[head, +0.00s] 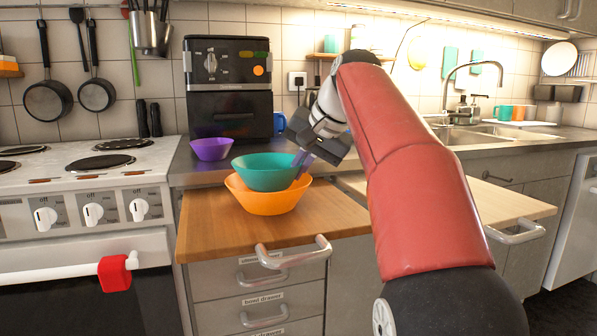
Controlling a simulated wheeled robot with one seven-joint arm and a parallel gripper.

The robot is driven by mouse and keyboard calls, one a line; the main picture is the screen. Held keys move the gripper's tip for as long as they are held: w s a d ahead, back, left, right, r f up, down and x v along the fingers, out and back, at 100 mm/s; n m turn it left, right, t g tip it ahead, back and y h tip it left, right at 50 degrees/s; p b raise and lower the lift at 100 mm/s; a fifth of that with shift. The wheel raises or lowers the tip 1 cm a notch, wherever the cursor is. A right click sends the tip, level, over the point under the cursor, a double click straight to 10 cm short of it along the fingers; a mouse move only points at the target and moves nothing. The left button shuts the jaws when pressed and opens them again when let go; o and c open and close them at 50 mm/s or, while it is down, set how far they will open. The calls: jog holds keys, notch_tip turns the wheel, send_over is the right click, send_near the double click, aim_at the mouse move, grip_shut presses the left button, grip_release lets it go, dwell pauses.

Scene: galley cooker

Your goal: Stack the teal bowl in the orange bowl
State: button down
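The teal bowl (268,178) is upright over the orange bowl (266,203), with its lower part within the orange rim. I cannot tell whether its base touches the orange bowl's inside. The orange bowl stands on a pulled-out wooden board (205,222) above the drawers. My gripper (301,164) comes in from the right, with its fingers at the teal bowl's right rim. The fingers are small and partly hidden, so whether they are closed on the rim is unclear.
A purple bowl (211,149) stands on the counter behind, beside a dark coffee machine (230,90) and a blue mug (279,123). The cooker (85,165) is at the left. A second pulled-out board (505,204) and the sink (480,134) are at the right.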

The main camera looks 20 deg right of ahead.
jog(key=shift+f, duration=0.1)
jog(key=shift+f+b, duration=0.4)
jog(key=shift+f, duration=0.1)
jog(key=c, duration=1.7)
grip_release()
jog(key=shift+r, duration=0.1)
jog(key=shift+r+p, duration=0.35)
jog(key=p+v, duration=0.4)
jog(key=v, duration=0.8)
jog(key=shift+r, duration=0.2)
